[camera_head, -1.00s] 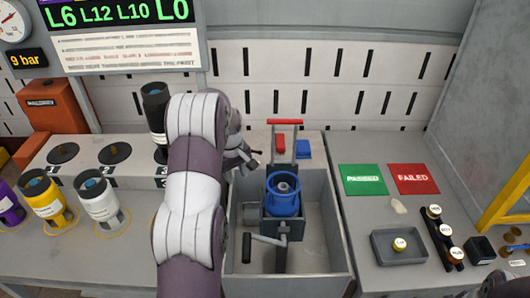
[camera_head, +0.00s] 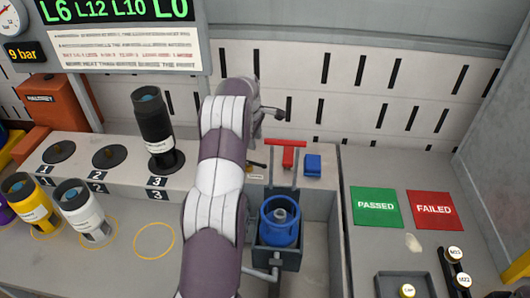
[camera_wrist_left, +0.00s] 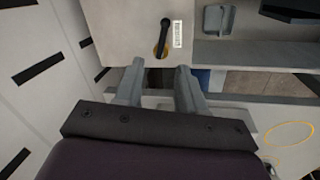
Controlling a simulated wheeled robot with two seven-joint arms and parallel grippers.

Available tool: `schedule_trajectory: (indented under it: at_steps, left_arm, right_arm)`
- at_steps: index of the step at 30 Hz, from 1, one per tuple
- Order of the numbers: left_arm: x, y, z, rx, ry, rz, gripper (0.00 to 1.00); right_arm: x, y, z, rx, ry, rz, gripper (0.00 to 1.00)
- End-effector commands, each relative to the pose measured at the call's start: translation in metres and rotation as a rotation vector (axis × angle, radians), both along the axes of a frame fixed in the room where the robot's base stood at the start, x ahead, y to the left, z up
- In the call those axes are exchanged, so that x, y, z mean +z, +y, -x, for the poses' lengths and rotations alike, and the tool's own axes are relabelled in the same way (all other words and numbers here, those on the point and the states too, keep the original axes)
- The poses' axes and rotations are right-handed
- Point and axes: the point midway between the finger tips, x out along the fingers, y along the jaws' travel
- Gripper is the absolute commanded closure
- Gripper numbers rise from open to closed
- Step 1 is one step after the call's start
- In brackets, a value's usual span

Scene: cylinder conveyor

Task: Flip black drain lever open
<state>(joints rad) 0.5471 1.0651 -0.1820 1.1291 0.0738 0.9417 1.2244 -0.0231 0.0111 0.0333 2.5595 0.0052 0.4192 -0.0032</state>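The black drain lever (camera_wrist_left: 165,36) shows in the left wrist view, on a yellow round base beside a small white label. In the head view the lever (camera_head: 257,165) is small, just right of my left forearm. My left gripper (camera_wrist_left: 159,66) has its two grey fingers apart with nothing between them. The lever lies beyond the fingertips, apart from them. In the head view my left gripper (camera_head: 276,114) is a small dark shape above the back of the basin, partly hidden by my wrist. My right gripper is not in view.
A blue cylinder (camera_head: 280,232) sits in a holder in the grey basin (camera_head: 318,235). Behind it are a red handle (camera_head: 289,155) and a blue block (camera_head: 313,165). A black cylinder (camera_head: 152,122) stands on spot 3. The green PASSED mat (camera_head: 376,208) and red FAILED mat (camera_head: 434,210) are at right.

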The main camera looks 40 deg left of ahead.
Motion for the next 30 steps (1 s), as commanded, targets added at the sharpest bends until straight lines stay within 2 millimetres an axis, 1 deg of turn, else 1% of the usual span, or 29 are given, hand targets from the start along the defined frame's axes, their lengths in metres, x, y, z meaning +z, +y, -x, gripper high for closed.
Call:
schedule_trajectory:
  at_steps: [5,9,13,15,18,26,30]
  left_arm:
    - [-0.040,0.001,-0.006,-0.001,0.005,0.003,0.61]
    - [-0.077,0.002,-0.013,-0.002,0.004,0.003,0.61]
    - [-0.101,0.004,-0.018,-0.002,0.002,0.002,0.61]
    - [-0.109,0.004,-0.020,-0.003,0.001,0.002,0.61]
    - [-0.116,0.004,-0.021,-0.003,0.001,0.002,0.61]
    - [-0.117,0.005,-0.022,-0.003,0.000,0.000,0.61]
    - [-0.117,0.005,-0.022,-0.003,0.001,0.001,1.00]
  right_arm:
    - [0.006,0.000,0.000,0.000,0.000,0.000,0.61]
    - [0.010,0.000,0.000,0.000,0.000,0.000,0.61]
    - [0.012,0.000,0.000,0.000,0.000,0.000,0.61]
    - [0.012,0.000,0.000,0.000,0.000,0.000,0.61]
    - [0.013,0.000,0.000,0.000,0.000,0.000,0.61]
    - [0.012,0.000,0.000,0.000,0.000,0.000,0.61]
    - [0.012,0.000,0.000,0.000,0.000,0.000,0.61]
